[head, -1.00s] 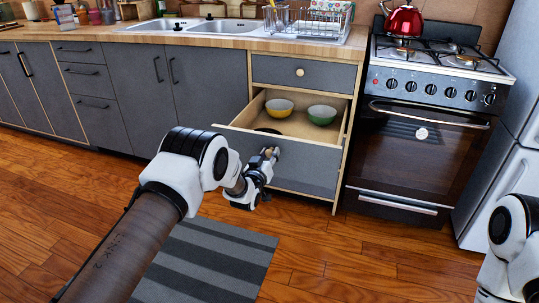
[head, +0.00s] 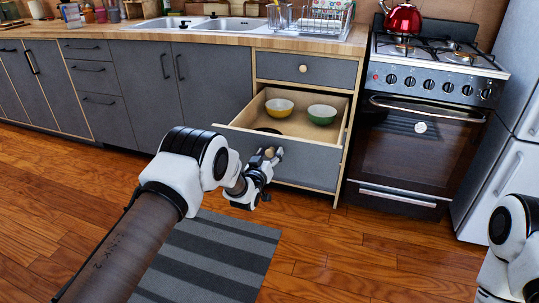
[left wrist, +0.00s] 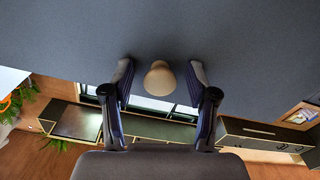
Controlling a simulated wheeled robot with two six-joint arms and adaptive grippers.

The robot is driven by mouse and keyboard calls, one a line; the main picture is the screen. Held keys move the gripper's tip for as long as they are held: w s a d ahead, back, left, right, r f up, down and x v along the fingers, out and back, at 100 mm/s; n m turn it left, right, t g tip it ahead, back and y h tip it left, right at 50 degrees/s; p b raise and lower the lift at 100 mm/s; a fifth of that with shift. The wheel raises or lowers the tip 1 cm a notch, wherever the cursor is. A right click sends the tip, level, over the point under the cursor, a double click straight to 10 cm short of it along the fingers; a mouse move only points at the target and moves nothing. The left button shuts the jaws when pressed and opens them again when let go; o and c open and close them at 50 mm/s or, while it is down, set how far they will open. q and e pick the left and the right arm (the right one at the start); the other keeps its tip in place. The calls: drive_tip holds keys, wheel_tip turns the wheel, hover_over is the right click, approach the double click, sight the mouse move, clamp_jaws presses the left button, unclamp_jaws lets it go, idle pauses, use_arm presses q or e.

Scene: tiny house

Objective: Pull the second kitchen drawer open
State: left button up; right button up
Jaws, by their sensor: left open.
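The second kitchen drawer (head: 312,164), a wide grey front below a shallow shut top drawer (head: 305,70), stands well open. My left gripper (head: 268,155) is at the drawer's round wooden knob. In the left wrist view, the knob (left wrist: 159,78) sits between the two open fingers of my left gripper (left wrist: 161,88), with a visible gap on each side. Part of my right arm shows at the right edge of the head view; its gripper is out of frame.
A stove with an oven (head: 420,140) stands right of the drawer, beside a fridge (head: 505,160). Grey cabinets (head: 140,90) run left under the counter. A striped rug (head: 215,260) lies on the wooden floor below my left arm. Floor in front of the oven is clear.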

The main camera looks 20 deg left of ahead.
use_arm(q)
drive_tip(key=shift+s, duration=0.1)
drive_tip(key=s, duration=1.2)
drive_tip(key=shift+a, duration=0.2)
